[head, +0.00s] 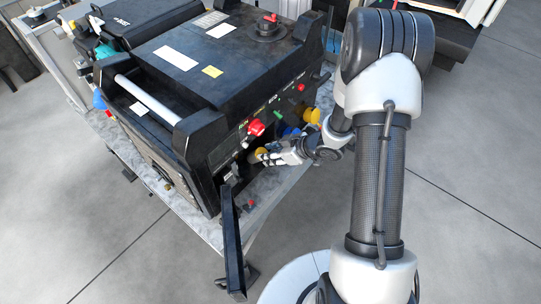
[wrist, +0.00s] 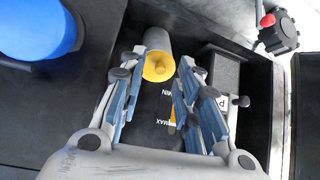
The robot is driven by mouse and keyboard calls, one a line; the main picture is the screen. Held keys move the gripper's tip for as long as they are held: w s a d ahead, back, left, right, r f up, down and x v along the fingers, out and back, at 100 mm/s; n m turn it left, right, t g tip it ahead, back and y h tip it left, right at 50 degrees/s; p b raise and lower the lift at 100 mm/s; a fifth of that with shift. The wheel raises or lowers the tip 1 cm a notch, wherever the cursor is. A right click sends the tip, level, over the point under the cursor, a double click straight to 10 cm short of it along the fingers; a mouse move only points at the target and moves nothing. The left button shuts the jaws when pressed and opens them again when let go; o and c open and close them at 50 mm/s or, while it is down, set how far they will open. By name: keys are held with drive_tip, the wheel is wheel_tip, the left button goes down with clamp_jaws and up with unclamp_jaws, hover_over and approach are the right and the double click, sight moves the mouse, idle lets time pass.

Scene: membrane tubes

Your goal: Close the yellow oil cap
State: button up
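The yellow oil cap (wrist: 158,67) shows in the wrist view as a yellow face on a grey cylinder, inside a dark recess. My gripper (wrist: 162,62) has its two fingers spread on either side of the cap, with narrow gaps visible. Whether either finger touches it is unclear. In the head view my gripper (head: 264,156) is at the front side of the black machine (head: 215,75), with a yellow part (head: 260,151) at its fingertips. How far the cap is closed cannot be told.
A large blue cap (wrist: 38,25) is left of the fingers, and a red-and-black knob (wrist: 277,30) is at upper right. MIN and MAX marks show below the cap. A red knob (head: 256,127) and yellow knobs (head: 312,116) are nearby. A black flap (head: 231,240) hangs in front.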

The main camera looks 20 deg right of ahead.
drive_tip(key=shift+w+a+f, duration=0.1)
drive_tip(key=shift+a+f, duration=0.05)
clamp_jaws()
idle(0.4)
drive_tip(key=c, duration=0.7)
unclamp_jaws()
drive_tip(key=o, duration=0.7)
